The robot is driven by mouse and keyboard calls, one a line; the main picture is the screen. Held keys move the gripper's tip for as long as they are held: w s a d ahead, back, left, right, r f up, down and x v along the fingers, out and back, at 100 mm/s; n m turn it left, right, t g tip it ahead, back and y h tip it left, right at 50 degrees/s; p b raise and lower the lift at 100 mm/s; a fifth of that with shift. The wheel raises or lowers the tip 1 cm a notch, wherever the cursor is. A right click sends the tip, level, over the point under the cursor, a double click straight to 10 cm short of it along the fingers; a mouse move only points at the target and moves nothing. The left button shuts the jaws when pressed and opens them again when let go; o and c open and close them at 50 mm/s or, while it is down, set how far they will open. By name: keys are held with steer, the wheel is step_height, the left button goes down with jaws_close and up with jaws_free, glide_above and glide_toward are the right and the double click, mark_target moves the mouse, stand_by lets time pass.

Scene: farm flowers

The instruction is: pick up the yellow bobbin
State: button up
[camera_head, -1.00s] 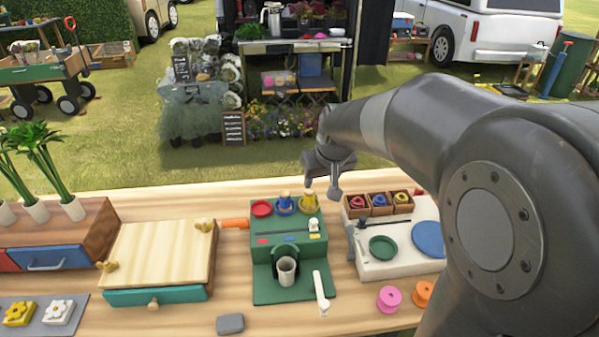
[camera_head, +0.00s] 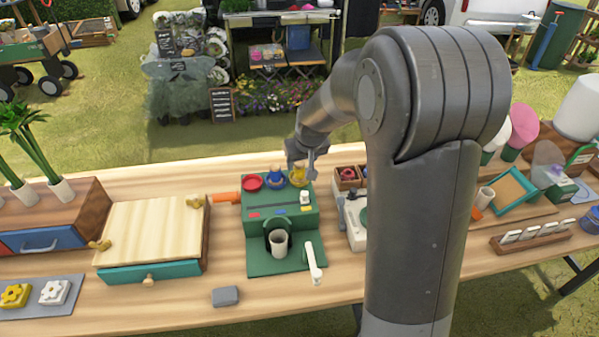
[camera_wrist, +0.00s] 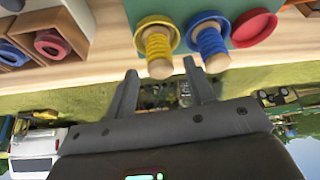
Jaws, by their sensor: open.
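The yellow bobbin (camera_head: 299,177) stands at the back right of the green machine (camera_head: 285,221), on a yellow round dish. In the wrist view the yellow bobbin (camera_wrist: 158,46) shows wound thread and a pale wooden end, between and just beyond my fingertips. My gripper (camera_head: 304,158) is at the bobbin in the head view, partly overlapping it. In the wrist view my gripper (camera_wrist: 160,67) is open and empty, one finger to each side of the bobbin's end. I cannot tell whether a finger touches it.
A blue bobbin (camera_wrist: 208,42) on a blue dish stands close beside it, near my right-hand finger. A red dish (camera_wrist: 254,27) lies beyond. A wooden compartment box (camera_wrist: 46,45) with rings is on the other side. My arm hides part of the table.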

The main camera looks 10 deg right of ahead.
mark_target(300, 164)
steer(key=x, duration=0.4)
steer(key=shift+f, duration=0.1)
steer(key=c, duration=1)
steer(key=shift+o, duration=0.2)
